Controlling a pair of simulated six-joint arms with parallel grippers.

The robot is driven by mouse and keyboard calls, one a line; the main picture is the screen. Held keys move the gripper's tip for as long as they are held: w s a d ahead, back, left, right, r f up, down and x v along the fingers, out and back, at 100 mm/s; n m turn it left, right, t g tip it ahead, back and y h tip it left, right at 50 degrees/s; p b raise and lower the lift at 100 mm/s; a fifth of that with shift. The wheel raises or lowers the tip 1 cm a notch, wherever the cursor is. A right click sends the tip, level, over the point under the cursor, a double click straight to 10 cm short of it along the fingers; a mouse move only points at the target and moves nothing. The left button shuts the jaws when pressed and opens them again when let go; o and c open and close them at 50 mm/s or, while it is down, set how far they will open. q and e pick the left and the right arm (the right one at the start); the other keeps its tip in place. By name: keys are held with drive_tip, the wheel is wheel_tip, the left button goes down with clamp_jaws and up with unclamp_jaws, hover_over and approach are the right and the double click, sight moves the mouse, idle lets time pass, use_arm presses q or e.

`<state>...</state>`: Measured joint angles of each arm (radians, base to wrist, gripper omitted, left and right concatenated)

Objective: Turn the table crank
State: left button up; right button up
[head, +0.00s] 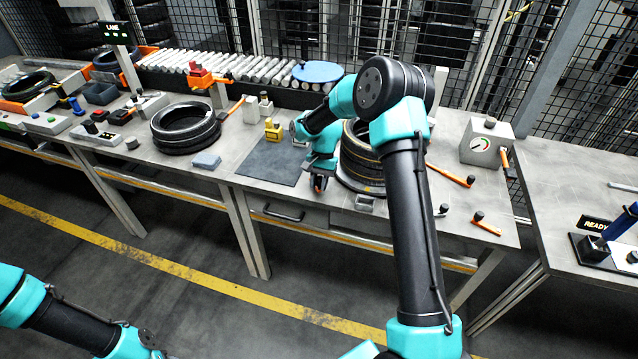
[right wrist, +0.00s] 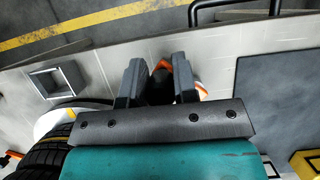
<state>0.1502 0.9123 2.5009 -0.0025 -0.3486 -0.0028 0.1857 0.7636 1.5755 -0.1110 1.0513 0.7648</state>
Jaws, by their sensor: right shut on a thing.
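The table crank shows in the right wrist view as a dark knob (right wrist: 160,86) with an orange part (right wrist: 200,90) beside it. My right gripper (right wrist: 158,80) is shut on the dark knob, close above the bench's front edge. In the head view my right gripper (head: 318,184) points down at the bench in front of the tyre stack (head: 362,165), and the crank is mostly hidden by it. The stack also shows in the right wrist view (right wrist: 40,158), on a pale round table (right wrist: 52,122). My left arm shows at the lower left of the head view, with its gripper out of sight.
A small metal tray (head: 366,203) lies right of my right gripper. Orange-handled levers (head: 452,176) and a gauge box (head: 487,142) are further right. A dark mat (head: 268,160) and yellow block (head: 273,130) lie left. A flat tyre (head: 185,127) lies further left.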

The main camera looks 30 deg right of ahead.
drive_tip(key=shift+c, duration=1.1)
drive_tip(key=shift+d+n, duration=0.15)
drive_tip(key=shift+n, duration=0.15)
drive_tip(key=d+n, duration=0.1)
drive_tip(key=n, duration=0.1)
drive_tip(key=d+n+g+h, duration=0.1)
drive_tip(key=n, duration=0.1)
drive_tip(key=shift+w+n, duration=0.1)
drive_tip(key=shift+n, duration=0.2)
drive_tip(key=n, duration=0.1)
drive_tip(key=d+n+h, duration=0.1)
drive_tip(key=shift+w+d+n+h, duration=0.1)
drive_tip(key=shift+w+n+h, duration=0.15)
drive_tip(key=shift+n+h, duration=0.05)
drive_tip(key=shift+w+d+n+g+h, duration=0.15)
drive_tip(key=shift+w+d+n+h, duration=0.15)
drive_tip(key=shift+n, duration=0.5)
drive_tip(key=shift+w+d+n+g+h, duration=0.15)
drive_tip(key=shift+d+n+h, duration=0.15)
drive_tip(key=shift+n, duration=0.5)
